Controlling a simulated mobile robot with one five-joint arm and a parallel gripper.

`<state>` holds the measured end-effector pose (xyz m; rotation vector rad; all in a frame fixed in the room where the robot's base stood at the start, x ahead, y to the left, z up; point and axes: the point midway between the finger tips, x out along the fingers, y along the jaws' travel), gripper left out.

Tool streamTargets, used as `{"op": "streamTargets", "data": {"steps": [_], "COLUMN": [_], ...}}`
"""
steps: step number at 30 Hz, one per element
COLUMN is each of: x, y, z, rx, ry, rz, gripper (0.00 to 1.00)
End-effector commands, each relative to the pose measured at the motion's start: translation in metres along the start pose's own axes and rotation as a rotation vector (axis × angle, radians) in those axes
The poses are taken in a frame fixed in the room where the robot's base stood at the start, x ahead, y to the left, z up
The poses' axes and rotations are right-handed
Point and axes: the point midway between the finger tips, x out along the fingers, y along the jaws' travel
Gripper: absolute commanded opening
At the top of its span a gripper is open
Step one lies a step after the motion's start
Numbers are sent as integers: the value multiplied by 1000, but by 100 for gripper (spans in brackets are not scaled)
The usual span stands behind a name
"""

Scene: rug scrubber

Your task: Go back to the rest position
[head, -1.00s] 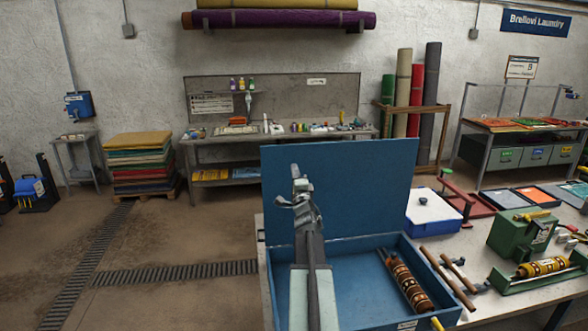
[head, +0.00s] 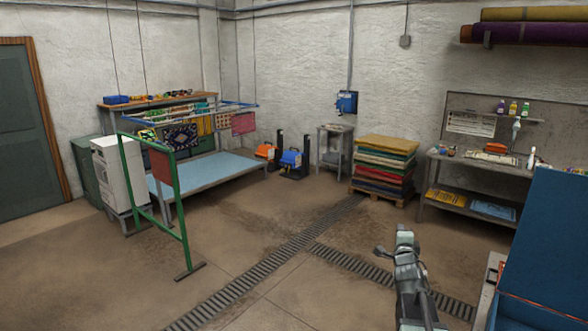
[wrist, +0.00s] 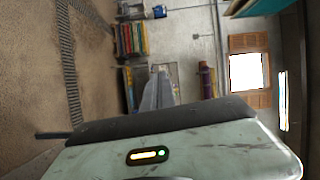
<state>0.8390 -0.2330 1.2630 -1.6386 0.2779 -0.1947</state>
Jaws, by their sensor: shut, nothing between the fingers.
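My gripper (head: 403,236) is at the end of my raised arm in the lower right of the head view, with nothing held in it. Its jaws are shut. It stands over open floor in the picture, to the left of the blue box (head: 548,245) with its lid up. In the wrist view, a pale green casing of my own arm with a small lit indicator fills the lower part, and the room appears turned on its side.
Only a corner of the worktable (head: 486,290) shows at lower right. A stack of folded rugs (head: 382,172) stands on a pallet by the far wall. A green frame (head: 183,225) stands at left. The floor (head: 270,250) between is clear, crossed by drain grates.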

Motion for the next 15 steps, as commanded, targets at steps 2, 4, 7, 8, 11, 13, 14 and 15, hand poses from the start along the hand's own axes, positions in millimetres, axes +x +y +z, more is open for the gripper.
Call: {"op": "streamTargets", "data": {"steps": [2,4,7,8,11,13,14,15], "x": [-16,-35,-74,-89,-150,-200,-221,-246], "y": [52,92,150,168,222,250,258,267], "z": [58,100,150,162,189,189,186,183], "rx": [-97,-216,-423,-492,-746,-932,-1003,-1087], "ry": [-54,-111,-233,-280,-493,-697,-796,-928], "rz": [129,261,457,518,723,860,910,956], "gripper": [0,0,0,0,0,0,0,0]}}
